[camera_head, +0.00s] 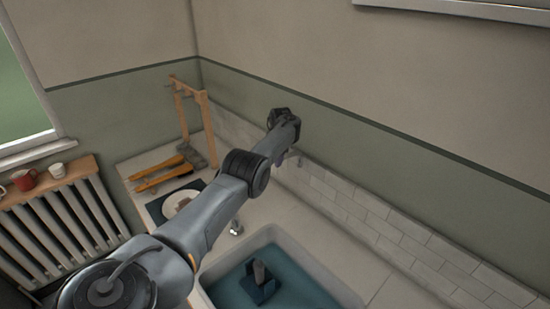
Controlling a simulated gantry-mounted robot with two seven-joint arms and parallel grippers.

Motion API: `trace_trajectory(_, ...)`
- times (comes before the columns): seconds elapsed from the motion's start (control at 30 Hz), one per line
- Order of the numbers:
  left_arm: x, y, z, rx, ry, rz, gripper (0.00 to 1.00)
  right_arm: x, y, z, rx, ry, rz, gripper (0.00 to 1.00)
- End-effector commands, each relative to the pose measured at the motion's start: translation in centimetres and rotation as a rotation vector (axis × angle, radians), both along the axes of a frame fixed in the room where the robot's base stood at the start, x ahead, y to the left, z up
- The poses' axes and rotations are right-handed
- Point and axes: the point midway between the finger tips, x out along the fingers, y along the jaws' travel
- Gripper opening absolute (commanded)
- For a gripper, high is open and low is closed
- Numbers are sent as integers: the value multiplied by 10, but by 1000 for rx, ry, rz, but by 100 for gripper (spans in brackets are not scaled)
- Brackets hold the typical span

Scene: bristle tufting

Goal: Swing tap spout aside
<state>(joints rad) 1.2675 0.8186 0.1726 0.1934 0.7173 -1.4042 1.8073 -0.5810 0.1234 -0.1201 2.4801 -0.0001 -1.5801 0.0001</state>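The sink (345,293) is a pale basin set in the counter, with teal inside. A small shiny metal piece (236,228), which looks like part of the tap, shows at the sink's left rim, just below my arm. The rest of the tap is hidden, so I cannot tell which way the spout points. My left arm crosses from the lower left, above the counter, toward the tiled wall. My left gripper (280,157) is mostly hidden behind its own wrist, near the wall. I cannot tell its opening or whether it touches anything. My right gripper is out of view.
In the sink stands a dark blue object (262,285) with a grey upright part. Left of the sink are a pale disc on a dark mat (155,211), yellow-handled tools (160,179) and a wooden frame (205,125).

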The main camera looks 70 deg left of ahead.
Motion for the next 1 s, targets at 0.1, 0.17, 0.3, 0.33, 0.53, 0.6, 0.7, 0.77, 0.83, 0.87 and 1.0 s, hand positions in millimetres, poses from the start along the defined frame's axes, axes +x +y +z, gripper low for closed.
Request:
trace_trajectory(0.1, 1, -2, 9, 0, -1, 0, 49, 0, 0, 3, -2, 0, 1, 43)
trace_trajectory(0.17, 2, -3, 16, 0, -2, 0, 49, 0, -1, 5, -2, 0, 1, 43)
trace_trajectory(0.3, 3, -7, 39, 2, -3, 0, 49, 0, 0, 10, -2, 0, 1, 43)
trace_trajectory(0.33, 3, -8, 44, 2, -1, -1, 49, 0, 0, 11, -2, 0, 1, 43)
trace_trajectory(0.53, 4, -14, 77, 1, -2, 0, 49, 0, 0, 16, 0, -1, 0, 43)
trace_trajectory(0.6, 4, -16, 86, 0, -2, 0, 49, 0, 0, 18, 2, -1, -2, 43)
trace_trajectory(0.7, 5, -18, 96, 0, -1, 0, 49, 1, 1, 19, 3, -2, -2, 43)
trace_trajectory(0.77, 5, -19, 100, 0, -1, -1, 49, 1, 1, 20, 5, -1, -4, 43)
trace_trajectory(0.83, 5, -20, 103, 0, -1, 0, 49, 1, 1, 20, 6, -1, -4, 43)
trace_trajectory(0.87, 5, -20, 104, 0, -1, 1, 49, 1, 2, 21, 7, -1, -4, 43)
trace_trajectory(1.0, 5, -20, 105, 0, -1, 1, 49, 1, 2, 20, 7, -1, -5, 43)
